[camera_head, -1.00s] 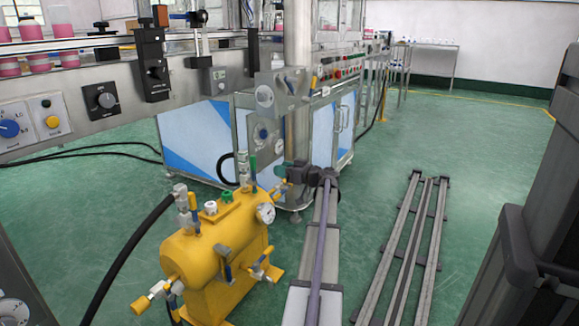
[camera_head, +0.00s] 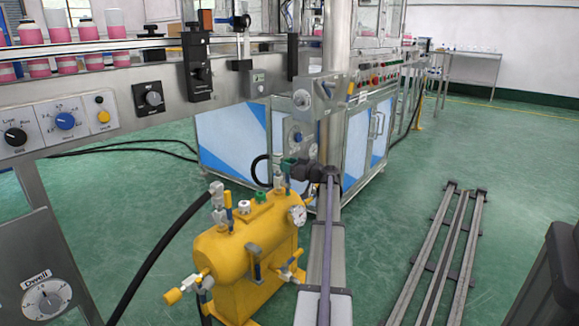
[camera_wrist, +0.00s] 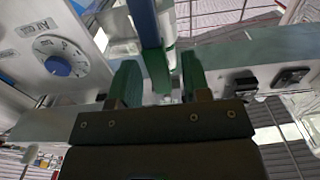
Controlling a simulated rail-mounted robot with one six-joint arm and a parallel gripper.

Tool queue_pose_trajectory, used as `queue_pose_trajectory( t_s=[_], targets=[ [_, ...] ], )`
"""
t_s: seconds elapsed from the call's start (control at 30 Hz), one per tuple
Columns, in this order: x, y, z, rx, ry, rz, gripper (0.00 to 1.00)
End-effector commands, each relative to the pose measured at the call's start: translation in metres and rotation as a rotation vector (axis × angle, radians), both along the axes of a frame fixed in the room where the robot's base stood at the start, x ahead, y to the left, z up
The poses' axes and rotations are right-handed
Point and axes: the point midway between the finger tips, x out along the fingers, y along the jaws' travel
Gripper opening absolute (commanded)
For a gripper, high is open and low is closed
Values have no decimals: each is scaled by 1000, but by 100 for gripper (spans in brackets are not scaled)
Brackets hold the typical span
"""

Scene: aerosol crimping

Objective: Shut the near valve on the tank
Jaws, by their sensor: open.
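The yellow tank (camera_head: 222,252) stands on the floor at lower middle in the head view.
A round gauge (camera_head: 297,215) is on the tank's right side. Floor rails (camera_head: 445,250) lie at right.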

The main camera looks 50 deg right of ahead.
Motion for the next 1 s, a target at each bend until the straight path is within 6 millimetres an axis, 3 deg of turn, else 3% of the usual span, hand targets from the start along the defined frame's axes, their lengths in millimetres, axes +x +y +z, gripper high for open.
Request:
queue_pose_trajectory(
  t_s=[0.1, 0.57, 1.0],
  targets=[
    [0, 0, 0, 0, 0, 0, 44],
    [-1, 0, 0, 0, 0, 0, 0],
    [3, 2, 0, 8, 0, 5, 0]
  ],
)
